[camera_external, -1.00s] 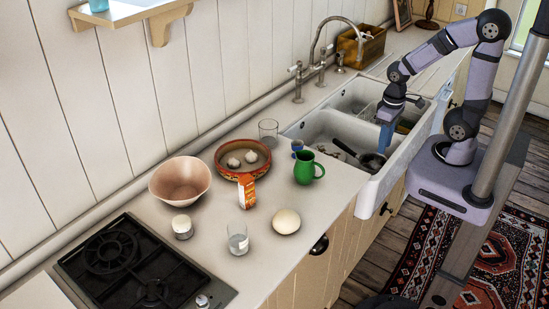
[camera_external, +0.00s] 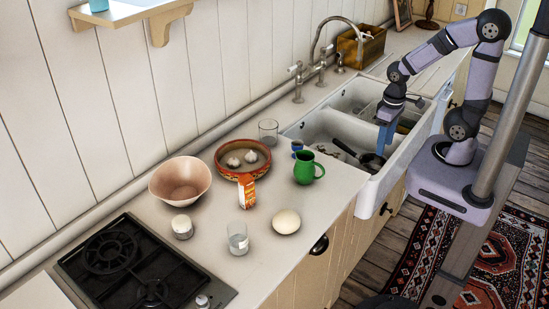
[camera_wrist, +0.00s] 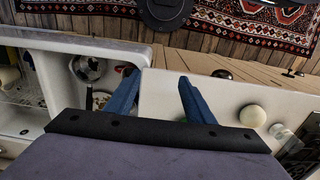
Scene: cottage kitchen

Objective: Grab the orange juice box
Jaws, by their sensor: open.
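The orange juice box (camera_external: 246,191) is a small orange and white carton standing on the counter, in front of a patterned red-brown bowl (camera_external: 222,165) and left of a green jug (camera_external: 307,168). I cannot make it out in the wrist view. My gripper (camera_external: 385,138) is over the sink, well to the right of the box and apart from it. In the wrist view its two blue fingers (camera_wrist: 156,98) are spread, with nothing between them.
A pink bowl (camera_external: 180,183), a glass (camera_external: 238,239), a pale round object (camera_external: 286,221) and a small jar (camera_external: 182,227) stand around the box. The stove (camera_external: 138,270) is at left. The double sink (camera_external: 337,128) holds a pan (camera_external: 372,161).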

